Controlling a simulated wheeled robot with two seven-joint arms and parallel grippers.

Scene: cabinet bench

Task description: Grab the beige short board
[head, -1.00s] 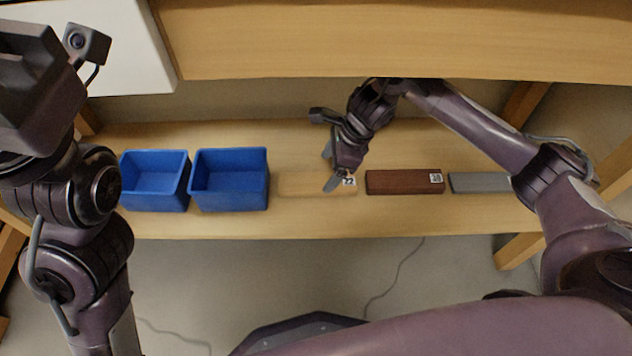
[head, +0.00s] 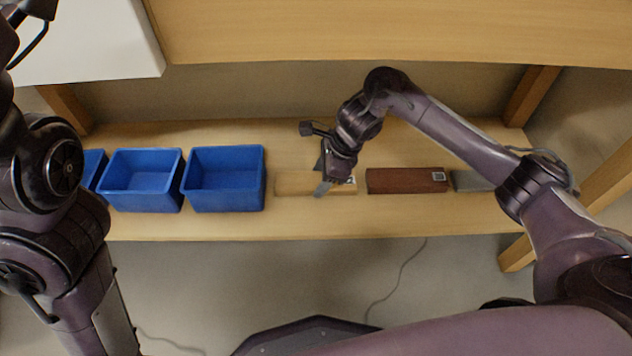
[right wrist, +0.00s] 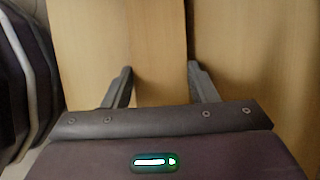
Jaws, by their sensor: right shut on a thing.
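The beige short board (head: 296,183) lies on the wooden shelf, to the right of the blue bins in the head view. My right gripper (head: 326,178) reaches down over the board's right part and is shut on it. In the right wrist view the beige board (right wrist: 158,50) runs between the two fingers (right wrist: 160,88). The gripper hides part of the board and its label. My left arm shows at the left of the head view, but its fingers are out of the picture.
Blue bins (head: 224,206) stand left of the board. A dark brown board (head: 405,181) and a grey board (head: 470,181) lie to its right, the grey one partly behind my right arm. The shelf's front strip (head: 300,222) is clear. An upper wooden panel (head: 400,30) overhangs the back.

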